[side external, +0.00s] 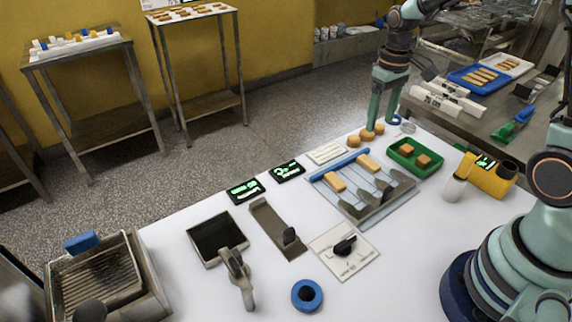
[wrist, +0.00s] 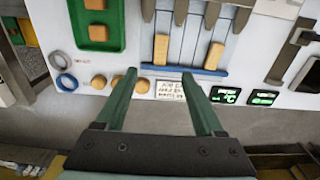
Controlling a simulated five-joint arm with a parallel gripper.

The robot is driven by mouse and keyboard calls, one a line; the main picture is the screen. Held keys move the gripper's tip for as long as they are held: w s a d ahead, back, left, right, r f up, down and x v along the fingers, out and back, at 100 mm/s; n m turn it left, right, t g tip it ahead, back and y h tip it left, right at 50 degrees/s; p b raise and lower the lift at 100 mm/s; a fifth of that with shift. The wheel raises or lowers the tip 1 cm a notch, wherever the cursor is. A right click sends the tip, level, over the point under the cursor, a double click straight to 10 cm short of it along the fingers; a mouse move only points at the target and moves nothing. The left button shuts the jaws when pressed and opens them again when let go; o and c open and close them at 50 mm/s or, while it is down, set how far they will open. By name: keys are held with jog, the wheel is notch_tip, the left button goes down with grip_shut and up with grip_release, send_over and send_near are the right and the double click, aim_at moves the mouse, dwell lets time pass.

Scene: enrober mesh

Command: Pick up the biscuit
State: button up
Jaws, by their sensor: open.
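Two long tan biscuits lie on the laned grey rack, one nearer the left (side external: 335,182) and one nearer the green tray (side external: 367,163). In the wrist view they are one just past my fingertips (wrist: 161,48) and one to the right (wrist: 214,56). Two square brown pieces (side external: 424,160) sit in the green tray (side external: 401,166), and several round tan pieces (side external: 354,141) lie by the table's back edge. My gripper (wrist: 159,74) is open and empty, fingers apart, above the back edge beside the round pieces. It also shows in the side view (side external: 383,118).
A blue bar (side external: 338,164) edges the rack (side external: 372,208). A white label card (wrist: 171,90) and lit displays (side external: 245,191) lie nearby. A yellow device (side external: 487,178) stands right of the tray. The table's front right is fairly clear.

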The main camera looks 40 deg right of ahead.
aim_at(370, 162)
notch_tip(370, 162, down, 12)
jog(key=shift+f, duration=0.2)
jog(key=c, duration=1.1)
